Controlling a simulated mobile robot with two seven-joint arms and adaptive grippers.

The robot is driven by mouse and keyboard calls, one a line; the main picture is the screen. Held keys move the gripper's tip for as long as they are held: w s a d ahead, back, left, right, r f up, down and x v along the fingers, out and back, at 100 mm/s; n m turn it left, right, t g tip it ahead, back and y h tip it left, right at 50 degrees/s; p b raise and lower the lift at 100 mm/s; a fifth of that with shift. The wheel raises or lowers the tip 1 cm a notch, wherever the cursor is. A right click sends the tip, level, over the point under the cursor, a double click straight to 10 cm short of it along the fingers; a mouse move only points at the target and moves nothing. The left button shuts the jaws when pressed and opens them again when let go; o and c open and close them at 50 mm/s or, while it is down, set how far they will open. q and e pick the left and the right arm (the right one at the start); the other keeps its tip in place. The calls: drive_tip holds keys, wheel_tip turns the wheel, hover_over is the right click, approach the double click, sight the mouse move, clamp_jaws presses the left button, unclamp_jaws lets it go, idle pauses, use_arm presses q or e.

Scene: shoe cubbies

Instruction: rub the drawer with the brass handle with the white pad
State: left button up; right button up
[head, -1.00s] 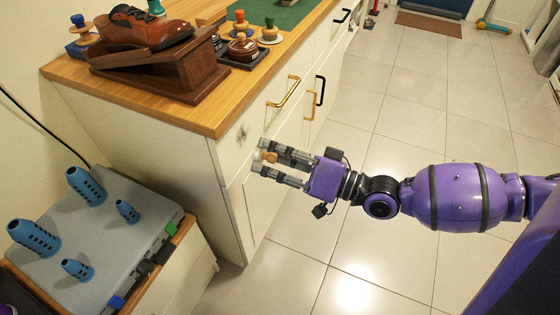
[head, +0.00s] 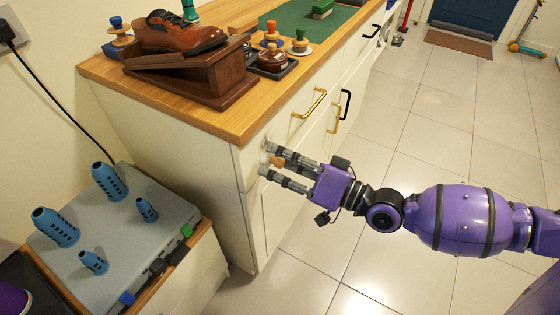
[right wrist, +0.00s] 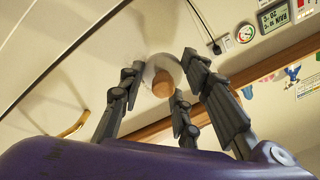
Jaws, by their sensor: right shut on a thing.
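The drawer with the brass handle (head: 285,130) is the cream front just under the wooden counter. Its horizontal brass handle (head: 310,103) also shows in the right wrist view (right wrist: 73,126). My right gripper (head: 265,159) is shut on the wooden knob of the white pad (right wrist: 168,66), at the left part of the drawer front. The pad's white face is turned to the drawer and looks against it or very near; contact is hard to tell. A faint grey smudge (right wrist: 149,70) shows beside the pad. My left gripper is not in view.
A brown shoe on a wooden stand (head: 190,78) and knobbed pots (head: 272,59) stand on the counter (head: 150,98). A vertical brass handle (head: 337,118) and black handle (head: 346,104) are nearby. A grey case with blue holders (head: 120,245) sits at left.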

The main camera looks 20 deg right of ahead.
drive_tip(key=shift+w+a, duration=0.3)
drive_tip(key=shift+w, duration=0.05)
drive_tip(key=shift+w+a, duration=0.3)
drive_tip(key=shift+w, duration=0.1)
idle(0.3)
drive_tip(key=shift+w+d+b, duration=0.5)
drive_tip(key=shift+d+b, duration=0.05)
drive_tip(key=shift+d, duration=0.2)
drive_tip(key=shift+w+d+b, duration=0.5)
drive_tip(key=shift+d, duration=0.25)
